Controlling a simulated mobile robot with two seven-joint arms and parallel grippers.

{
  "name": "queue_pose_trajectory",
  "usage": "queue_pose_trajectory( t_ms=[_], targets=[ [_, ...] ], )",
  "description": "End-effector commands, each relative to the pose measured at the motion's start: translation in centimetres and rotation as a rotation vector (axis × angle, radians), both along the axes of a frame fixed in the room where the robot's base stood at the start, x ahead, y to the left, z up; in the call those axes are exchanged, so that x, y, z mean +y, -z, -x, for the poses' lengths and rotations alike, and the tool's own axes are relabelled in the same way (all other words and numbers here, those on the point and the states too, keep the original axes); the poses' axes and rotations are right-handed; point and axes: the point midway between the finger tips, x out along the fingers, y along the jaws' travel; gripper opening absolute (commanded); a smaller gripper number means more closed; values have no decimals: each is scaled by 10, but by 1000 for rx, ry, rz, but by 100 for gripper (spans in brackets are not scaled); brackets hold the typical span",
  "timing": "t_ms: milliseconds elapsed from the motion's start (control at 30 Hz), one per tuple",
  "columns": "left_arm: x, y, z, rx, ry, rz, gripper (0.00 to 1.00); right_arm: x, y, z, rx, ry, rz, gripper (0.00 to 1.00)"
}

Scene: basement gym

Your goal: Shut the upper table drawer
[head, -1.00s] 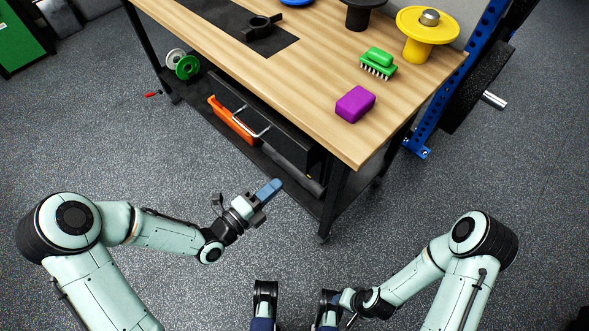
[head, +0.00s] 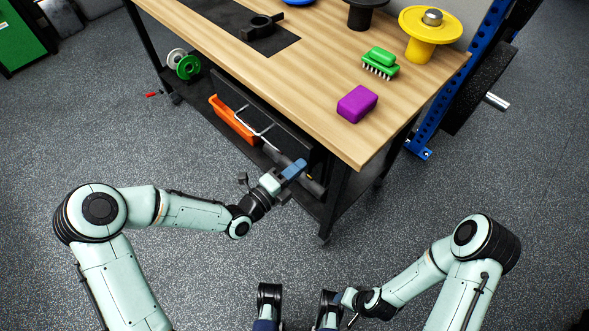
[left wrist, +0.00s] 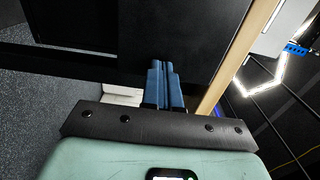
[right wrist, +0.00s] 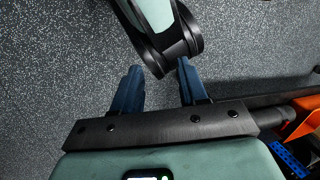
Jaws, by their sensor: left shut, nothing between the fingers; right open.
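The front sits close to the table's frame; I cannot tell whether a small gap is left. My left gripper (head: 296,168) is shut and empty, with its blue fingertips at the right, lower part of the drawer front. In the left wrist view the closed fingertips (left wrist: 164,64) are up against or very near a dark panel (left wrist: 212,40); contact is not clear. My right gripper (right wrist: 158,85) is open and empty, away from the table.
On the tabletop are a purple block (head: 357,104), a green brush (head: 380,62) and a yellow spool (head: 430,30). A blue rack post (head: 440,110) stands at the right. The front floor is clear.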

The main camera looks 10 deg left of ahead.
Motion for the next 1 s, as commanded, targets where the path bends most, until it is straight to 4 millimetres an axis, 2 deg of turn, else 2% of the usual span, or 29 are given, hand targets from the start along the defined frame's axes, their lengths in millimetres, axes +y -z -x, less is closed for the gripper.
queue_pose_trajectory(
  t_ms=[33, 200, 400, 1000],
  targets=[
    [-7, 3, -7, -7, 3, -1, 0, -4, 11, -8, -19, 9, 10, 43],
    [-28, 5, -35, -6, 3, 0, 0, -20, 37, -40, -105, 46, 53, 43],
    [-42, 2, -54, -2, 0, 2, 0, -33, 50, -65, -169, 71, 84, 43],
    [-45, -4, -59, -11, 0, 10, 0, -35, 53, -68, -178, 75, 90, 43]
  ],
)
